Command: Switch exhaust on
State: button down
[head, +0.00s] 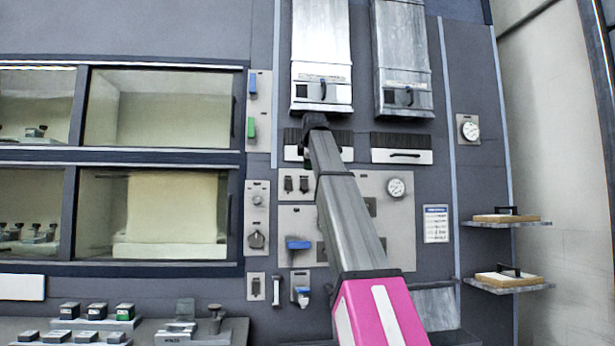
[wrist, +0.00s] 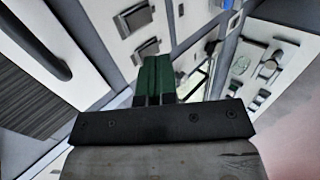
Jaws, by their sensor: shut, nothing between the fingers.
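My arm reaches up and away in the head view, and its dark far end (head: 314,122) is in front of the wall just below the left metal hood. In the wrist view my gripper (wrist: 153,62) has its dark green fingers together, with nothing between them. Two small switches (head: 296,184) sit side by side on a light panel left of my arm. Two metal switch pieces on a pale panel, an upper one (wrist: 133,19) and a lower one (wrist: 145,50), show near the fingertips in the wrist view; contact cannot be told. No label marking the exhaust control is readable.
Left of my arm are a blue lever (head: 298,243), a rotary knob (head: 256,240) and blue (head: 252,83) and green (head: 251,127) tabs. A gauge (head: 396,187) is to the right. A dark handle (wrist: 38,40) is left of my fingers in the wrist view.

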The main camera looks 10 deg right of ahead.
aim_at(307, 183)
jog(key=shift+v, duration=1.25)
jog(key=shift+s+f, duration=0.15)
jog(key=shift+f, duration=0.1)
jog(key=shift+f, duration=0.4)
jog(key=x, duration=0.4)
jog(key=w+r+x, duration=0.1)
jog(key=x, duration=0.7)
jog(key=shift+w, duration=0.75)
jog(key=shift+f, duration=0.1)
